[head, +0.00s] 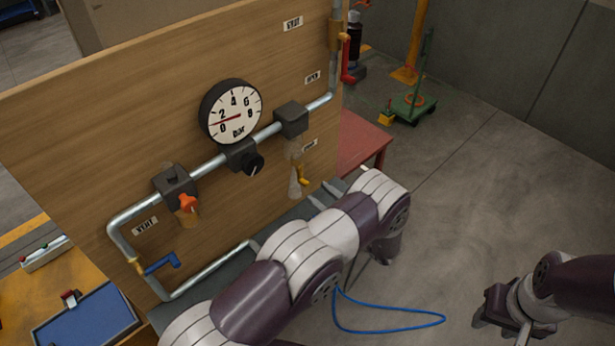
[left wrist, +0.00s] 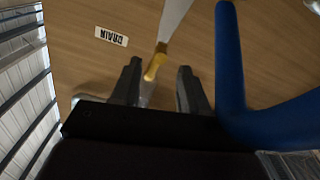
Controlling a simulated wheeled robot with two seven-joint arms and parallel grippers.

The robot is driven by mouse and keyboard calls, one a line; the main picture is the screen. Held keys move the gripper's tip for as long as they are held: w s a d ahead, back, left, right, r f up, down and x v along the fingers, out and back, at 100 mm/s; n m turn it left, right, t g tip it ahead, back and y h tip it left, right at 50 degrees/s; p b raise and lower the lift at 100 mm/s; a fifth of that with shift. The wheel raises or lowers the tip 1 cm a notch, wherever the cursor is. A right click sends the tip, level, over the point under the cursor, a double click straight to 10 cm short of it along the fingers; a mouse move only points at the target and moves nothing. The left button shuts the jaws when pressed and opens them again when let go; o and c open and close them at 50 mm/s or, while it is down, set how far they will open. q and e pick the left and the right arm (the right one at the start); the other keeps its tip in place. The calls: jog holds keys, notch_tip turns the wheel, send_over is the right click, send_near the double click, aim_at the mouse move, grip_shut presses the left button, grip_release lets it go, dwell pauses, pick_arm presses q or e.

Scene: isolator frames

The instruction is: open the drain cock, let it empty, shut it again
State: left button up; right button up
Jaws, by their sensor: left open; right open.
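The drain cock (head: 303,182) with a yellow lever hangs under a cloudy bowl (head: 296,170) on the pipe. In the left wrist view its yellow lever (left wrist: 153,67) shows between my left gripper's (left wrist: 160,70) two fingers, which are apart. I cannot tell whether they touch it. The lever looks tilted. A DRAIN label (left wrist: 111,36) is on the board beside it. My right gripper (head: 501,318) is open and empty above the floor at lower right. Any liquid in the bowl is too small to tell.
A gauge (head: 231,112) on the wooden board (head: 160,110) reads between 0 and 2. A black knob (head: 254,165), an orange knob (head: 187,203), a blue lever (head: 161,264) and a red lever (head: 347,61) are on the pipework.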

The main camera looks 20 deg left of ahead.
aim_at(307, 182)
pick_arm(q)
jog(key=p+x, duration=0.1)
jog(key=x, duration=0.4)
jog(key=shift+s+a+r+p, duration=0.1)
jog(key=shift+a+r+p, duration=0.1)
jog(key=shift+p, duration=0.15)
jog(key=shift+w+a+f, duration=0.2)
pick_arm(e)
notch_tip(307, 182, up, 3)
jog(key=shift+f, duration=0.15)
pick_arm(q)
grip_shut()
pick_arm(e)
jog(key=shift+a, duration=0.1)
